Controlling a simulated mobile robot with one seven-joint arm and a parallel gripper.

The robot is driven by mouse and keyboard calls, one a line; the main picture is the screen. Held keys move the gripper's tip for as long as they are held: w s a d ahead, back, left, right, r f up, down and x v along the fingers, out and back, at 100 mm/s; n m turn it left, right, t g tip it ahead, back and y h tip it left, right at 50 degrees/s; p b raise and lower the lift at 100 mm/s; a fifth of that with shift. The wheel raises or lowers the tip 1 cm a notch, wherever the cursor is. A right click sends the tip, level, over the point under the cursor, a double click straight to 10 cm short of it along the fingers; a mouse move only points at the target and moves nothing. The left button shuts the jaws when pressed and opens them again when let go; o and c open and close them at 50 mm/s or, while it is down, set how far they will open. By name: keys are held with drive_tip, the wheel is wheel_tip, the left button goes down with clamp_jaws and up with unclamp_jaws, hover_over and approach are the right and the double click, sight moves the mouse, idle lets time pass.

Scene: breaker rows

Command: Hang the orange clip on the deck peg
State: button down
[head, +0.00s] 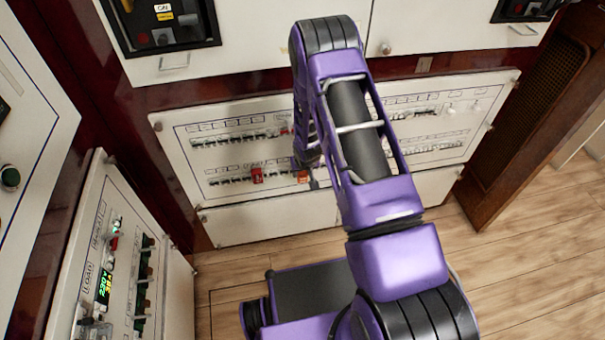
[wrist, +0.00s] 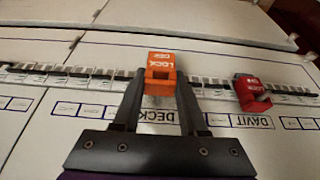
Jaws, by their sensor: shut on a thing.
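The orange clip (wrist: 160,66), marked LOCK, is between my gripper's fingertips (wrist: 160,84) in the wrist view. My gripper is shut on it. The clip is in front of the breaker row, just beyond the DECK label (wrist: 155,116). In the head view the orange clip (head: 302,177) shows small beside my arm, at the lower breaker row. No deck peg can be made out; the clip and fingers cover that spot. I cannot tell whether the clip touches a peg or the panel.
A red LOCK clip (wrist: 251,91) sits on the same row by the DAVIT label (wrist: 250,122); in the head view it is left of the orange clip. The white breaker panel (head: 180,150) is framed by dark red wood. Another panel (head: 75,300) with a green display stands at lower left.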

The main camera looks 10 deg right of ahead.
drive_tip(key=shift+w, duration=0.85)
drive_tip(key=shift+c, duration=1.8)
unclamp_jaws()
drive_tip(key=shift+r, duration=0.1)
drive_tip(key=p+v, duration=0.2)
drive_tip(key=v, duration=1.5)
drive_tip(key=shift+p, duration=0.4)
drive_tip(key=shift+r, duration=0.2)
